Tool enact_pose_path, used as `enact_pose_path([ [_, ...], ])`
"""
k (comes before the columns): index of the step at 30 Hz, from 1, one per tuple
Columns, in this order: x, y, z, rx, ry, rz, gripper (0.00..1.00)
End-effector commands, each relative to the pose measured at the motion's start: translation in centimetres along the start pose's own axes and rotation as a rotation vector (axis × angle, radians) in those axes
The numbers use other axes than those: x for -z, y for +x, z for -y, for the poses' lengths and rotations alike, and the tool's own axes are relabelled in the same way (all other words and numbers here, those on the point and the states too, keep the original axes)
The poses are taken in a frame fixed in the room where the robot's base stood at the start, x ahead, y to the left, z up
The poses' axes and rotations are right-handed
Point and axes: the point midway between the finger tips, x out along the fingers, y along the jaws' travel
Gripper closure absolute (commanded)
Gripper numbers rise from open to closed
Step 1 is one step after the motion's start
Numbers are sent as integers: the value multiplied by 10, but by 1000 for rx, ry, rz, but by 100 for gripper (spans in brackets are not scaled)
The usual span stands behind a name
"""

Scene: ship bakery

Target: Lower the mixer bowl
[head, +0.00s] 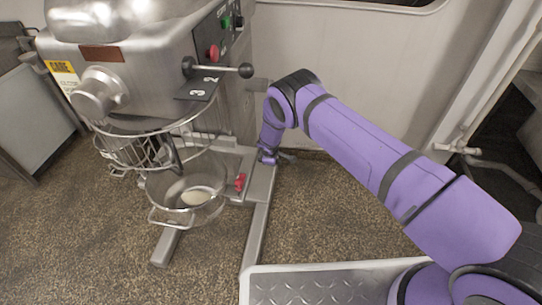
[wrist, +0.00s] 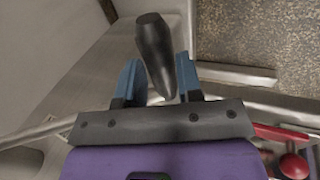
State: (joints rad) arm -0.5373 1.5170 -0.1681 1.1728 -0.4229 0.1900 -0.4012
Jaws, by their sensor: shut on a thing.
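The mixer bowl (head: 205,212) is a shiny metal bowl with something pale inside. It hangs low in the head view, below the wire guard (head: 125,150) of the steel mixer (head: 150,60). My gripper (head: 268,157) is beside the mixer column, right of the bowl. In the wrist view my gripper (wrist: 160,78) has its blue fingers on either side of a black handle (wrist: 155,45) and is shut on it. In the head view the handle is mostly hidden by my arm.
A black-knobbed lever (head: 245,71) sticks out of the mixer's side, above my gripper. A red clamp (head: 240,182) sits beside the bowl. The mixer's metal foot (head: 258,225) runs along the floor. A treaded metal plate (head: 320,283) lies in front. Brown floor (head: 340,215) is clear to the right.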

Motion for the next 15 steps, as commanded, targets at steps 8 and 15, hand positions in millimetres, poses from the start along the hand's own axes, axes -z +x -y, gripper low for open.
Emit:
enact_pose_path([
  [8,0,30,23,-29,-4,7,100],
  [15,-1,34,20,-43,-2,7,100],
])
